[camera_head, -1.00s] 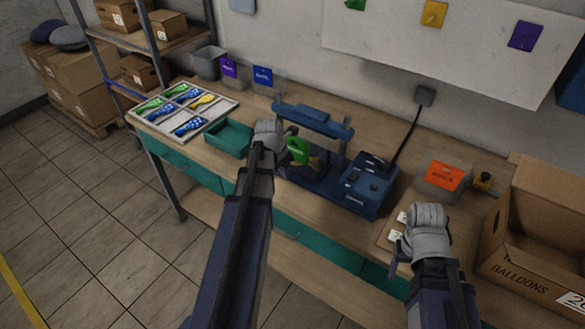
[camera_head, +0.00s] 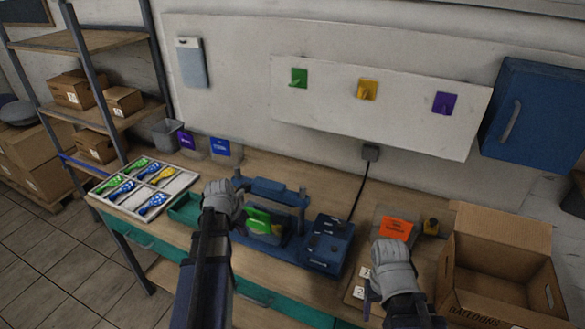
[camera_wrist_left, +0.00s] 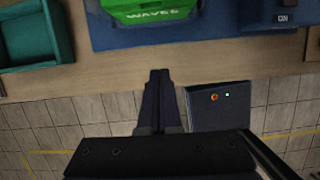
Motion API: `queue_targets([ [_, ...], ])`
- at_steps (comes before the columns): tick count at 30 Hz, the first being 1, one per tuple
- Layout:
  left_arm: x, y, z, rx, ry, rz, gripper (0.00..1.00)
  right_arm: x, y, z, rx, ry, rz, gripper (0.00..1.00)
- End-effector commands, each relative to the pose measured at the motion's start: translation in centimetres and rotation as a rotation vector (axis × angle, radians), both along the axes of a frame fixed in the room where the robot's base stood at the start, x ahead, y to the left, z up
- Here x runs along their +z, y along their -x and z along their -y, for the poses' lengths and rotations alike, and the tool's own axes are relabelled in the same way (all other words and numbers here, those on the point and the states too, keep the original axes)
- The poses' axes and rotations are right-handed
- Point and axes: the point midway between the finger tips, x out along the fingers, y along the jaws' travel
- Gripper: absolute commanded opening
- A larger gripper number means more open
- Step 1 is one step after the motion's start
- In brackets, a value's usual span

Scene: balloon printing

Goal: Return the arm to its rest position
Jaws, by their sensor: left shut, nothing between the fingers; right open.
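My left gripper (camera_head: 222,200) is in front of and just left of the blue press (camera_head: 282,252) on the workbench. Its fingers (camera_wrist_left: 160,76) are together in the left wrist view, with nothing between them. They point at the bench edge, apart from the green piece marked "WAVES" (camera_wrist_left: 152,10). That green piece (camera_head: 258,217) sits in the press. My right gripper (camera_head: 392,268) hangs over the front right of the bench, near the white numbered cards (camera_head: 363,282). It is open; its fingers are mostly hidden by the hand.
A divided tray of patterned balloons (camera_head: 177,188) and a teal bin (camera_head: 183,209) are left of the press. A control box (camera_head: 328,243) joins it on the right. An open cardboard box (camera_head: 497,305) stands at the right. Colored plates hang on a white wall board (camera_head: 420,125).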

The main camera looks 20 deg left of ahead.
Motion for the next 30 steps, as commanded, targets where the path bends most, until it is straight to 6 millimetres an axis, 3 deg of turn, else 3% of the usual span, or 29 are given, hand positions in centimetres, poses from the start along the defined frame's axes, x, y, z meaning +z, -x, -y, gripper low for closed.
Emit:
queue_targets([
  [4,-0.1,0.0,0.5,-0.036,-0.008,-0.003,0.0,0.0,0.0,0.0,0.0,0.0,0.0,0.66],
  [8,-0.3,0.0,3.6,-0.261,-0.061,-0.022,0.0,-0.1,0.0,0.0,0.0,0.0,0.0,0.66],
  [14,-0.9,1.1,11.2,-0.904,-0.199,-0.067,0.0,-0.3,0.0,0.0,0.0,0.0,0.0,0.66],
  [21,-1.4,3.8,19.5,-1.719,-0.335,-0.102,0.0,-0.6,0.0,0.0,0.0,0.0,0.0,0.66],
  [30,-1.8,8.6,27.7,-2.71,-0.428,-0.103,0.0,-0.8,0.0,0.0,0.0,0.0,0.0,0.66],
])
